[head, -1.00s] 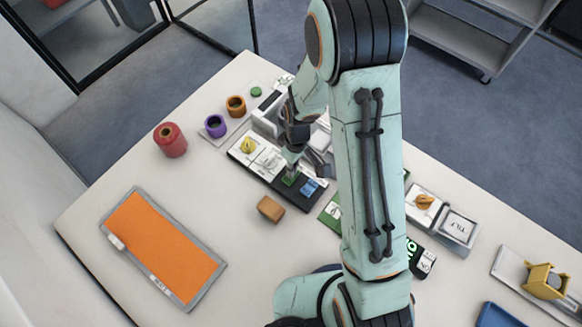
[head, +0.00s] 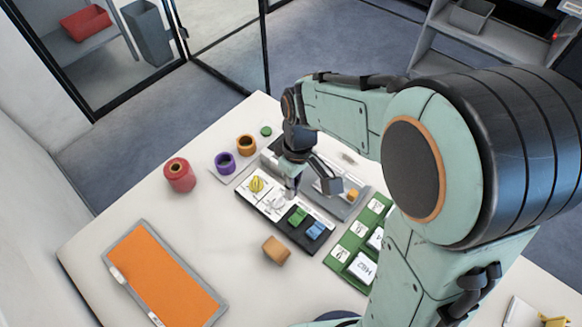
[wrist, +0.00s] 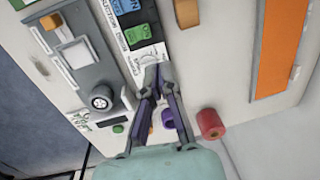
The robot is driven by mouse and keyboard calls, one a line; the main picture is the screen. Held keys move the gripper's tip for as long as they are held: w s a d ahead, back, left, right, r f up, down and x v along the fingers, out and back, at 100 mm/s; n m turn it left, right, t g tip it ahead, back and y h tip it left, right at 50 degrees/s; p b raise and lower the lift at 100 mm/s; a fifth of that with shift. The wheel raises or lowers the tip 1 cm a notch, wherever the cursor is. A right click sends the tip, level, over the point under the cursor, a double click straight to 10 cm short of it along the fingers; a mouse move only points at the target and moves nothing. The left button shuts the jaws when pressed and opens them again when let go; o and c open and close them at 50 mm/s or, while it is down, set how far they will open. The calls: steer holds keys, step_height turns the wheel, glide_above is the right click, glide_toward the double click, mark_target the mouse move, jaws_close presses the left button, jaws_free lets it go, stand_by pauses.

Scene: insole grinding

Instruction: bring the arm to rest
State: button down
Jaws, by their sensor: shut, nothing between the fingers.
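My gripper (head: 291,190) is shut and empty. In the head view it hangs fingers down above the black and white panel (head: 262,212), near its white middle part. The panel carries a yellow knob (head: 257,184), a green switch (head: 298,215) and a blue switch (head: 315,230). In the wrist view the fingertips (wrist: 160,72) meet at the panel's end, and the green switch (wrist: 138,34) shows beyond them. I cannot tell whether the tips touch the panel. My raised arm hides much of the right side of the table.
A grey machine (head: 345,203) stands close behind my gripper, and a green card board (head: 345,250) lies to the right. An orange ring (head: 246,146), purple ring (head: 225,162), red spool (head: 179,175) and brown block (head: 276,250) stand around the panel. An orange mat (head: 160,280) lies front left.

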stand_by(0.5)
step_height(320, 180, up, 6)
steer(key=d+t, duration=0.2)
steer(key=s+d+m, duration=0.1)
steer(key=s+m, duration=0.3)
steer(key=s, duration=0.3)
steer(key=s+d+r+m+g, duration=0.1)
steer(key=s+d+m, duration=0.1)
steer(key=s, duration=0.6)
steer(key=shift+s+d+m, duration=0.2)
steer(key=shift+d+m, duration=0.05)
steer(key=shift+m, duration=0.65)
